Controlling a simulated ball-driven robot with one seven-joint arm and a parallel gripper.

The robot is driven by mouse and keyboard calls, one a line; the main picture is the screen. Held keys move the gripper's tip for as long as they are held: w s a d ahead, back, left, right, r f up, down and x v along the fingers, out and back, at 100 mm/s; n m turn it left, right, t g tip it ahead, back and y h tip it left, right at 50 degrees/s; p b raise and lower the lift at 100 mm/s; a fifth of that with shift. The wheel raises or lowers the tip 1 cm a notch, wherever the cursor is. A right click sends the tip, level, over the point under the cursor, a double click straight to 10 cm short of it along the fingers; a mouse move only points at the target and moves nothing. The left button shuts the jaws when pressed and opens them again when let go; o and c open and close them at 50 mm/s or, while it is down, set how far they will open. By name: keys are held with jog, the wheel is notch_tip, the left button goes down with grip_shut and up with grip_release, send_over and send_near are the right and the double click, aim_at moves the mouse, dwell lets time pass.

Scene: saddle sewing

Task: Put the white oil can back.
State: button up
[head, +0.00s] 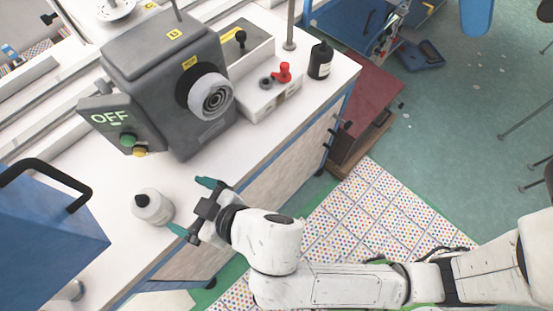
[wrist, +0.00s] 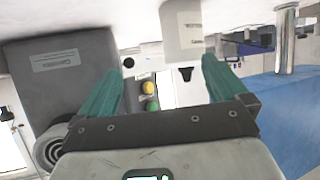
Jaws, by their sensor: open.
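The white oil can (head: 153,207) stands upright on the white bench top, near its front edge. It has a black cap or nozzle, and a label shows on it in the wrist view (wrist: 183,30). My gripper (head: 192,207) is open and empty, just to the right of the can. Its two green fingers point toward the can. In the wrist view, which looks upside down, the can is ahead of the gap between the fingers (wrist: 162,82), apart from them.
A grey machine (head: 165,85) with an "OFF" panel (head: 113,117) stands behind the can. A blue box (head: 50,240) with a dark handle is at the left.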

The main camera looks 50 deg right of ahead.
jog(key=s+d+f+m+g+h, duration=0.1)
jog(key=d+f+g+h, duration=0.1)
jog(key=d, duration=0.4)
jog(key=s+d+f+m+g+h, duration=0.1)
jog(key=d+f+h, duration=0.15)
jog(key=d, duration=0.35)
jog(key=s+d+f+m+g, duration=0.1)
jog(key=s+d+f+g, duration=0.1)
jog(key=s+d+g, duration=0.2)
jog(key=s+d+f+m+g, duration=0.1)
jog(key=s+d+f+g, duration=0.2)
jog(key=s+d, duration=0.4)
jog(key=s+g+y, duration=0.1)
jog(key=s, duration=0.2)
jog(key=shift+s+d+f, duration=0.3)
jog(key=shift+s+d, duration=0.05)
jog(key=shift+s, duration=0.05)
